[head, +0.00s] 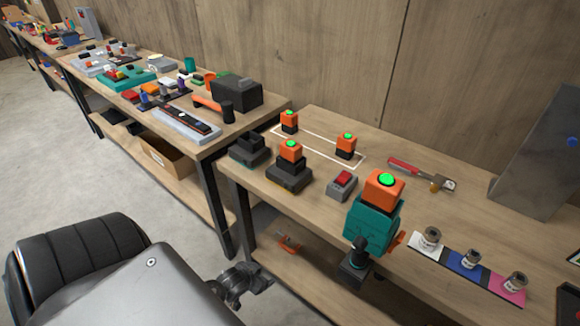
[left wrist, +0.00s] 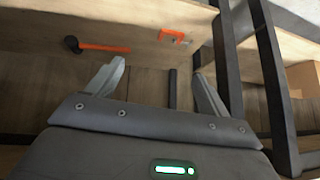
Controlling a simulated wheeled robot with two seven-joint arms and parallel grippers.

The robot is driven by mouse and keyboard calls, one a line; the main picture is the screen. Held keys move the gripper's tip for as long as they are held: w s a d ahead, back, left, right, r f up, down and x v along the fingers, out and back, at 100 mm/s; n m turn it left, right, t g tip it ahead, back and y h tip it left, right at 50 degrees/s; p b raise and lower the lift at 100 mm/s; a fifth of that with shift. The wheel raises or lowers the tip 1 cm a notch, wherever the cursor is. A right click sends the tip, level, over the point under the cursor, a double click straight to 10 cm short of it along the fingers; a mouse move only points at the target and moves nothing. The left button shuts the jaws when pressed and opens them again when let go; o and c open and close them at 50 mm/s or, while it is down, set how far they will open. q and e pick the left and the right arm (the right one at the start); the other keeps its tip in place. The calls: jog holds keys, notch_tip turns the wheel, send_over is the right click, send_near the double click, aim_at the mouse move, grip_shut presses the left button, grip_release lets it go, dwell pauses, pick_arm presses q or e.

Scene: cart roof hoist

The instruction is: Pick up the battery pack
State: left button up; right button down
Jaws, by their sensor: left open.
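Several battery packs, orange blocks with green round tops, show in the head view. One pack (head: 289,121) and another pack (head: 345,145) stand upright on the bench inside a white outline. A third pack (head: 290,151) sits on a dark charger-like base (head: 289,178). A fourth pack (head: 384,190) sits on top of a teal tool (head: 371,226). I cannot tell which pack is meant. My left gripper (head: 243,282) is low, in front of the bench and below its top, apart from every pack. In the left wrist view my left gripper (left wrist: 158,72) is open and empty.
A second dark base (head: 248,150) stands empty beside the packs. A red-buttoned box (head: 342,184), a red-handled tool (head: 408,168) and small cans (head: 431,238) are on the bench. The lower shelf holds an orange-handled hammer (left wrist: 100,47) and a clamp (left wrist: 175,36). Dark bench legs (left wrist: 277,90) stand near.

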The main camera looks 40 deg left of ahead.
pick_arm(q)
jog(key=w+r+t+b, duration=0.1)
jog(key=w+r+t, duration=0.1)
jog(key=r, duration=0.7)
jog(key=w+r+t, duration=0.2)
jog(key=r, duration=0.8)
jog(key=w+r+t+b, duration=0.1)
jog(key=w+r, duration=0.2)
jog(key=r, duration=0.6)
jog(key=shift+a+r+t+b, duration=0.2)
jog(key=shift+a+t+b, duration=0.1)
jog(key=shift+t+b, duration=0.1)
jog(key=t+h, duration=0.1)
jog(key=t, duration=0.4)
send_near(286, 148)
jog(key=w, duration=0.5)
jog(key=w+p, duration=0.1)
jog(key=w, duration=0.1)
jog(key=shift+r, duration=0.4)
jog(key=shift+w+a, duration=0.1)
jog(key=shift+w, duration=0.4)
jog(key=w, duration=0.1)
jog(key=w+p, duration=0.1)
jog(key=w, duration=0.2)
jog(key=shift+w+f, duration=0.15)
jog(key=shift+f, duration=0.1)
jog(key=shift+a, duration=0.1)
pick_arm(e)
jog(key=shift+w+f, duration=0.15)
jog(key=shift+f, duration=0.45)
